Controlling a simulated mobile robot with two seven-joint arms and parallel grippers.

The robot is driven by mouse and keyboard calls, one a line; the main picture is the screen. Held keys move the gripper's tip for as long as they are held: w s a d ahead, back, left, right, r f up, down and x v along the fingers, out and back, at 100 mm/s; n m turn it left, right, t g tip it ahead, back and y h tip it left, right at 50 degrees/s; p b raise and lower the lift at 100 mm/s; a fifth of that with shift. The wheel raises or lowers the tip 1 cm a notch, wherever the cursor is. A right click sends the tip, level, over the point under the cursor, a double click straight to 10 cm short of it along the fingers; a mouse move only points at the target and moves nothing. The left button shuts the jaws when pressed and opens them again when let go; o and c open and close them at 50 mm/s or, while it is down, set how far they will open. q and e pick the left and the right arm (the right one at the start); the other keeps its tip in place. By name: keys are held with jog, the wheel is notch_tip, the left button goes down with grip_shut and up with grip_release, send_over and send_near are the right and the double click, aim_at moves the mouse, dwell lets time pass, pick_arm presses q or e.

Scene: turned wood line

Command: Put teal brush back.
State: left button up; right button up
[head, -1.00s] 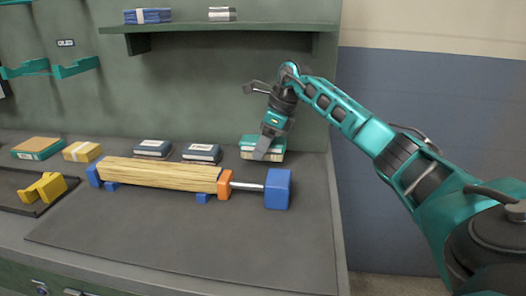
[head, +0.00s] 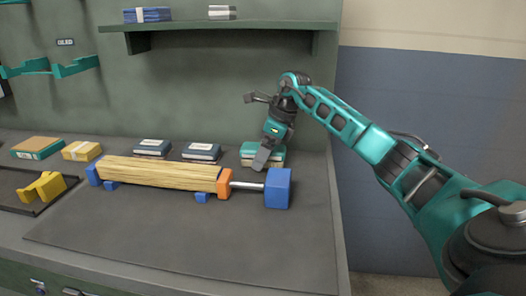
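No item is plainly recognisable as a teal brush. A teal-topped block or stack (head: 276,150) with a pale layer lies at the back right of the bench, partly hidden by my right gripper. My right gripper (head: 261,163) points down with its grey fingers in front of this stack. The fingers overlap it in the picture; I cannot tell whether they touch it or how far they are parted. My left gripper is out of view. Teal brackets (head: 75,67) are fixed on the back panel at the far left; the one in full view looks empty.
A wood bundle (head: 160,173) lies in a blue and orange clamp (head: 278,188) across the bench. Several small packs (head: 201,152) lie behind it. A yellow piece (head: 44,187) sits on a dark tray at left. A shelf (head: 180,27) overhangs the back. The front mat (head: 170,235) is clear.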

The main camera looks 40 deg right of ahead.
jog(key=p+v, duration=0.1)
jog(key=v, duration=0.6)
jog(key=shift+s+r, duration=0.1)
jog(key=shift+r, duration=0.25)
